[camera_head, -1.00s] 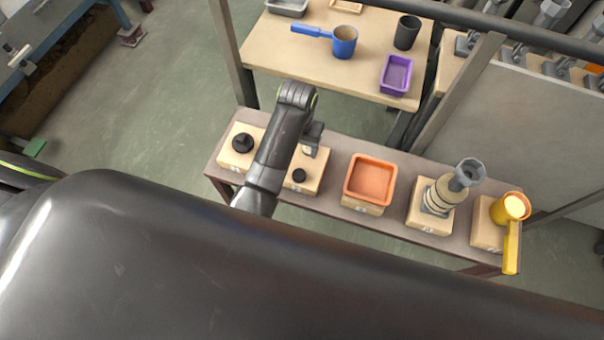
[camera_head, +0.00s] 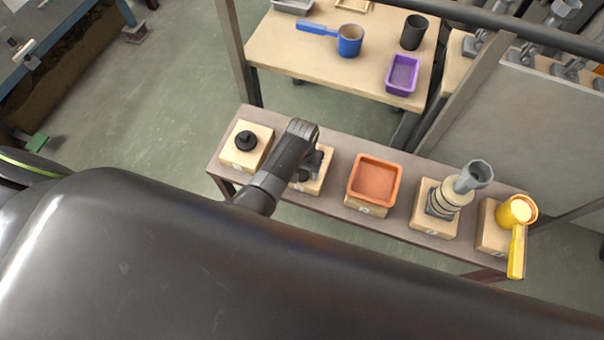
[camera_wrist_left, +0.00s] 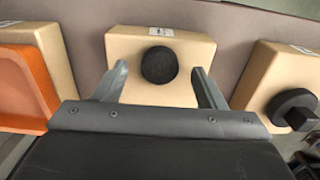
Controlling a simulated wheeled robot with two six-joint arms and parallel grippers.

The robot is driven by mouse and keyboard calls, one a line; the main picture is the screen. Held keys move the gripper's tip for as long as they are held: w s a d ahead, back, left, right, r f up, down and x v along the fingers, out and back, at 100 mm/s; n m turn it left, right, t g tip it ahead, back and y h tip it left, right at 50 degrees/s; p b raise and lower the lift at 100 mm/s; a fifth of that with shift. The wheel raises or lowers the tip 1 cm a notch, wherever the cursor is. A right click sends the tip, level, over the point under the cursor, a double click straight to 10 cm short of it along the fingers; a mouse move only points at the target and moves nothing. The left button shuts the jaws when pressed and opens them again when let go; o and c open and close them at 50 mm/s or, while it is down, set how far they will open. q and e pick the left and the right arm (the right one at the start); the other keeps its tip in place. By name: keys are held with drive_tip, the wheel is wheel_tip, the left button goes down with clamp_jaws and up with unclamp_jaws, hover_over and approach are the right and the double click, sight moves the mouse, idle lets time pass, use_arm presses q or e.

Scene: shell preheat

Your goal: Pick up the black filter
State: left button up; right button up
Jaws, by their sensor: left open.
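The black filter (camera_wrist_left: 159,65) is a small round dark disc on a pale wooden block (camera_wrist_left: 188,45). In the head view my left arm largely hides it. My left gripper (camera_wrist_left: 160,68) is open over this block, with one finger on each side of the disc and gaps between. The left gripper (camera_head: 313,163) also shows in the head view, above the second block from the left. Its exact height over the disc is hard to tell. My right gripper is not in view.
On the same narrow table (camera_head: 335,204) stand a black knobbed piece (camera_head: 246,141), an orange tray (camera_head: 374,182), a grey metal piece (camera_head: 474,177) and a yellow ladle (camera_head: 517,238), all on blocks. A table behind holds a blue pan (camera_head: 349,40) and a purple tray (camera_head: 402,74).

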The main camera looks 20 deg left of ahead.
sight(303, 174)
use_arm(q)
drive_tip(key=shift+f, duration=0.7)
drive_tip(key=c, duration=1)
wheel_tip(303, 174, up, 10)
drive_tip(key=shift+r+p, duration=0.1)
drive_tip(key=shift+p, duration=0.7)
drive_tip(key=shift+d, duration=0.1)
